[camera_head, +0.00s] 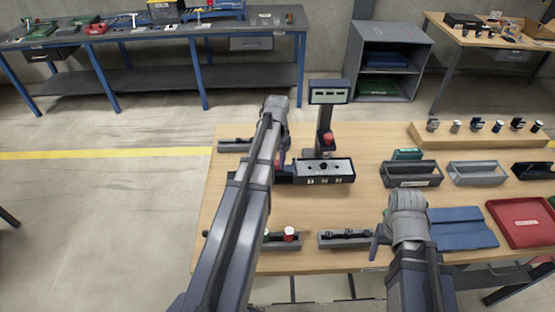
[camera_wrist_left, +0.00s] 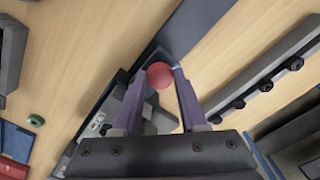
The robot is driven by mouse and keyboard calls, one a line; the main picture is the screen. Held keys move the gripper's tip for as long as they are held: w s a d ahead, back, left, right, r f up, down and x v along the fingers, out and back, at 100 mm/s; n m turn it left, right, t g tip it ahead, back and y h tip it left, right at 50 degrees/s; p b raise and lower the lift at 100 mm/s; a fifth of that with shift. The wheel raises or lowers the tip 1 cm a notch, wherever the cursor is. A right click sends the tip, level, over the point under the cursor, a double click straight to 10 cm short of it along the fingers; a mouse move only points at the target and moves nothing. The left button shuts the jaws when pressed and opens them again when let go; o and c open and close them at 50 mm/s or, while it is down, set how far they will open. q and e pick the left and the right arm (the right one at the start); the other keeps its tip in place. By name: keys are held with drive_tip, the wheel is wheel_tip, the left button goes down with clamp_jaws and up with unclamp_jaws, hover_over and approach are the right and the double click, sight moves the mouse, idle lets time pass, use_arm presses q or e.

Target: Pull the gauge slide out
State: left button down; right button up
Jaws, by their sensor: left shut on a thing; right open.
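The gauge (camera_head: 323,171) is a dark box with a grey top plate, a post and a display, standing on the wooden table. The gauge slide (camera_head: 284,178) shows as a dark piece at the box's left side, partly hidden by my left arm. My left gripper (camera_wrist_left: 160,80) is shut on the slide's red ball knob (camera_wrist_left: 159,75), which sits between its two fingertips. In the head view the arm hides most of this grip. My right gripper (camera_head: 378,242) is open, low over the table's front edge, apart from the gauge.
Dark trays (camera_head: 345,239) with small parts lie along the front edge. Grey bins (camera_head: 411,174), a blue mat (camera_head: 462,228) and a red tray (camera_head: 524,222) fill the right side. A wooden stand (camera_head: 480,136) holds several parts. Bare tabletop lies between gauge and bins.

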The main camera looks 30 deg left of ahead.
use_arm(q)
drive_tip(key=s+a, duration=0.6)
drive_tip(key=a, duration=0.4)
drive_tip(key=s+a, duration=0.6)
drive_tip(key=a, duration=0.4)
drive_tip(key=shift+s+a, duration=0.4)
drive_tip(key=c, duration=0.9)
unclamp_jaws()
drive_tip(key=o, duration=0.4)
drive_tip(key=shift+s+a, duration=0.1)
drive_tip(key=shift+a, duration=0.05)
drive_tip(key=shift+o, duration=0.2)
drive_tip(key=shift+r, duration=0.1)
